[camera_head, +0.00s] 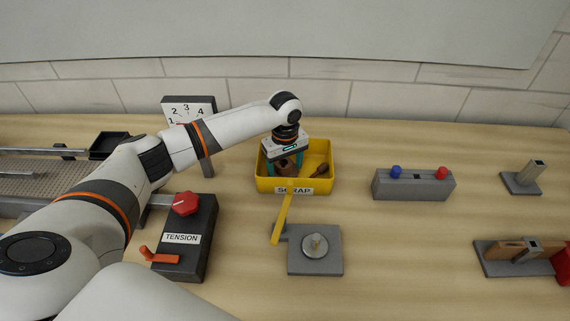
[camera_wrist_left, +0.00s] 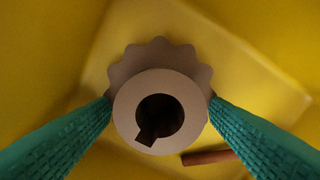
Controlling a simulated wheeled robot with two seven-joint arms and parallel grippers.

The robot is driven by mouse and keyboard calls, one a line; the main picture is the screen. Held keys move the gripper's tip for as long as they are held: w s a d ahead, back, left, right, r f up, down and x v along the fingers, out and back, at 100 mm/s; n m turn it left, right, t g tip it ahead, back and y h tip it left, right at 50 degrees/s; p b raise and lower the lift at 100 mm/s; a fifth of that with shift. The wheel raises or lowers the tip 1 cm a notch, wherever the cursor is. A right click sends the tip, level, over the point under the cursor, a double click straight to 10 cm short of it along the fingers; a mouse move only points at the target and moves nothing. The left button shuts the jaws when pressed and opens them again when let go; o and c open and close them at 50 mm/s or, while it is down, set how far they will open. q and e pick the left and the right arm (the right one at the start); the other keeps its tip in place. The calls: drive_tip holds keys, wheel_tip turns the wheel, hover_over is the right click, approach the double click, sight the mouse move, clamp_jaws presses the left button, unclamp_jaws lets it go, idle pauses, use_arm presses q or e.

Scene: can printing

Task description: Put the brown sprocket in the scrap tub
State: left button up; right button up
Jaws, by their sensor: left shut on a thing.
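The yellow scrap tub (camera_head: 264,186), labelled SCRAP, stands on the table near the middle of the head view. My left gripper (camera_head: 284,165) reaches down into it from above. Its green fingers are shut on the brown sprocket (camera_head: 288,164), which is partly hidden by the gripper. In the left wrist view the sprocket (camera_wrist_left: 118,104) sits between both fingertips, its hub with a keyed bore facing the camera. The tub's yellow floor and walls (camera_wrist_left: 265,75) surround it. I cannot tell whether the sprocket touches the floor. My right gripper is not in view.
Another brown piece (camera_head: 320,171) lies in the tub. A yellow lever (camera_head: 282,215) and a grey plate with a round post (camera_head: 315,262) are in front. The TENSION box (camera_head: 190,245) is left; a grey box with blue and red knobs (camera_head: 413,187) is right.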

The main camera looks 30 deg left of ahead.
use_arm(q)
drive_tip(key=o, duration=1)
drive_tip(key=shift+f, duration=0.1)
wheel_tip(320, 180, up, 12)
drive_tip(key=shift+r+b, duration=0.15)
drive_tip(key=shift+b, duration=0.45)
